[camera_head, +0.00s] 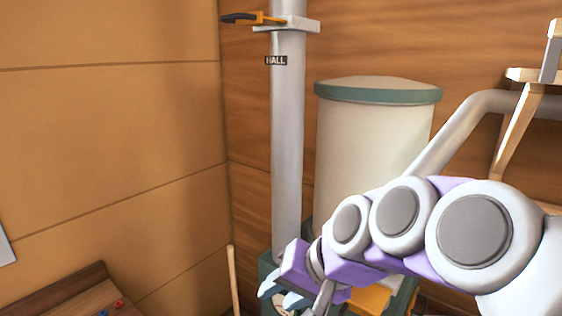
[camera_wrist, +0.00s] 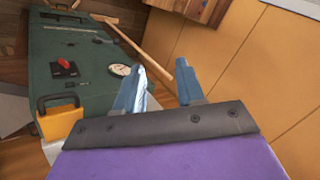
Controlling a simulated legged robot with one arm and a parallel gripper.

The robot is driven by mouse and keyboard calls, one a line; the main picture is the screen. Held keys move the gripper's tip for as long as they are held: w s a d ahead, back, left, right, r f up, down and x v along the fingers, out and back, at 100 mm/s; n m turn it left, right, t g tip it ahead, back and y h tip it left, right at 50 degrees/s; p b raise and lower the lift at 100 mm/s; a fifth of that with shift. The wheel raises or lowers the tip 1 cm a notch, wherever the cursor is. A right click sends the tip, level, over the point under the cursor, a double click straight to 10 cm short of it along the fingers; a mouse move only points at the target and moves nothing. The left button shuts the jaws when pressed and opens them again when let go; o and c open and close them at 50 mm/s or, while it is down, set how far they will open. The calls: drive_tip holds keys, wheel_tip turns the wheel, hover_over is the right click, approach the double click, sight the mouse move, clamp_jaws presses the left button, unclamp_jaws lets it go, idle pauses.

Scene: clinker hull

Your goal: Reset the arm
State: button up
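My arm, purple and white, reaches in from the right of the head view. My gripper (camera_head: 283,294) is at its end, low in the picture, in front of the foot of a grey pipe (camera_head: 287,150). In the wrist view my gripper (camera_wrist: 160,84) has its two blue-grey fingers apart, with nothing seen between them. The fingers look apart from the panel, but the distance is hard to tell.
A cream tank (camera_head: 368,150) with a green lid stands behind my arm. A wooden stick (camera_head: 233,280) leans near the corner. A wooden bench (camera_head: 65,295) is lower left. A wooden frame (camera_head: 518,125) is right.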

drive_tip(key=s+d+f+g+h+b, duration=0.2)
drive_tip(key=s+d+f, duration=0.2)
drive_tip(key=f, duration=0.5)
drive_tip(key=s+d+f+n+g+h+b, duration=0.1)
drive_tip(key=s+d+f+g+h+b, duration=0.1)
drive_tip(key=s+d+f, duration=0.3)
drive_tip(key=s+d+f+g+h+b, duration=0.1)
drive_tip(key=s+d+f+h+b, duration=0.1)
drive_tip(key=s+f, duration=0.9)
wheel_tip(320, 180, down, 2)
drive_tip(key=shift+s+d+f+g+b, duration=0.15)
drive_tip(key=shift+s+d+g+b, duration=0.2)
drive_tip(key=shift+d+b, duration=0.65)
drive_tip(key=shift+d, duration=0.2)
